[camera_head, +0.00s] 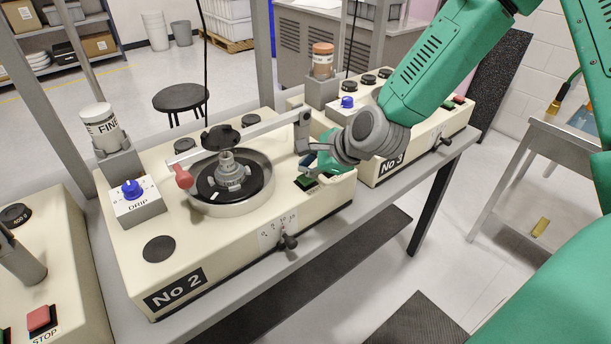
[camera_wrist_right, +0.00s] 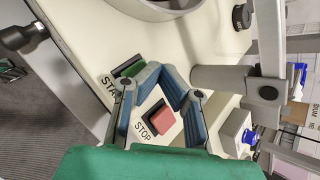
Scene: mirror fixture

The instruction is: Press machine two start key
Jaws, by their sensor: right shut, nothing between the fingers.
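Machine No 2 (camera_head: 215,265) is a cream bench unit in the middle of the head view. Its green start key (camera_head: 307,183) sits near the front right corner, partly hidden by my right gripper (camera_head: 310,163). In the right wrist view the green start key (camera_wrist_right: 130,66) lies beside the label START, partly covered by a finger. The red stop key (camera_wrist_right: 161,117) shows between the finger links. My right gripper (camera_wrist_right: 161,71) is shut and empty, its tips close to the green key. I cannot tell whether they touch it. My left gripper is not in view.
A round metal bowl (camera_head: 256,195) and a pivoting arm with a red knob (camera_head: 183,176) stand left of my right gripper. A blue DRIP knob (camera_head: 132,189) is farther left. Machine No 3 (camera_head: 425,133) stands at the right, and another machine (camera_head: 70,275) at the left.

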